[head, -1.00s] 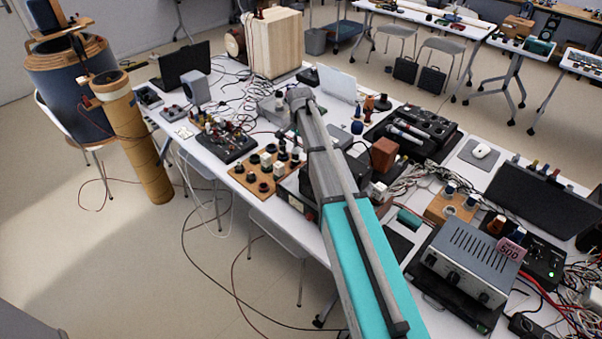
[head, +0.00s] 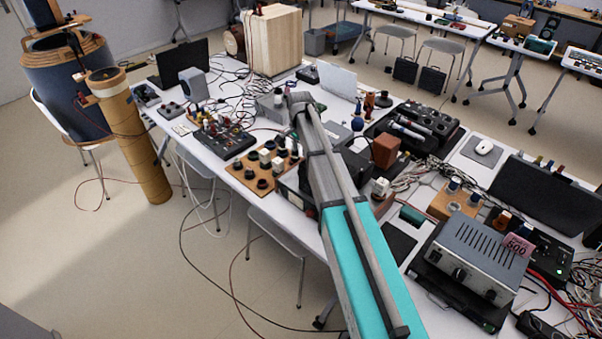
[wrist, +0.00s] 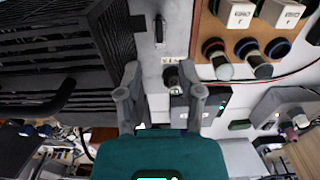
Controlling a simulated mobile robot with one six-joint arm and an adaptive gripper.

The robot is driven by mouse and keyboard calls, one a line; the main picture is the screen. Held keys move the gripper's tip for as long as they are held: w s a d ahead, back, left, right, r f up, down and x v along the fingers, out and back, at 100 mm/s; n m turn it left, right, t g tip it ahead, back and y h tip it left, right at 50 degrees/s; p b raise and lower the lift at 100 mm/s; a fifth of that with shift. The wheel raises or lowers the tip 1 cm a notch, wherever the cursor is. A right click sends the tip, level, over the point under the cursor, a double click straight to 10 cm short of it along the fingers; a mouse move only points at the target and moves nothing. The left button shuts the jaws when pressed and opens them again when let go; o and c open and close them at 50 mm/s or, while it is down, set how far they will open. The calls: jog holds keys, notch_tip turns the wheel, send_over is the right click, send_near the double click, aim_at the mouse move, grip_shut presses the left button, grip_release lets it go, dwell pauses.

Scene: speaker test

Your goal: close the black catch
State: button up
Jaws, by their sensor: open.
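My gripper (wrist: 160,76) is open in the wrist view, its two grey fingers apart with nothing held between them. Beyond the fingertips is a light grey panel with a small dark upright lever (wrist: 159,29), which may be the black catch; I cannot tell its position for sure. A black knob-like part (wrist: 171,77) shows between the fingers, against a dark box with small green lights. In the head view my arm reaches over the bench, and its end hides the fingers and the spot below; I cannot pick out the catch there.
A black slatted case (wrist: 55,55) lies close left of the fingers. A wooden board (wrist: 262,45) with several knobs is at upper right. In the head view the bench is crowded: a metal power supply (head: 473,258), a brown block (head: 385,151) and loose cables.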

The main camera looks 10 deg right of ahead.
jog(key=shift+f+b, duration=4.45)
jog(key=shift+f, duration=0.3)
grip_shut()
jog(key=shift+d, duration=0.1)
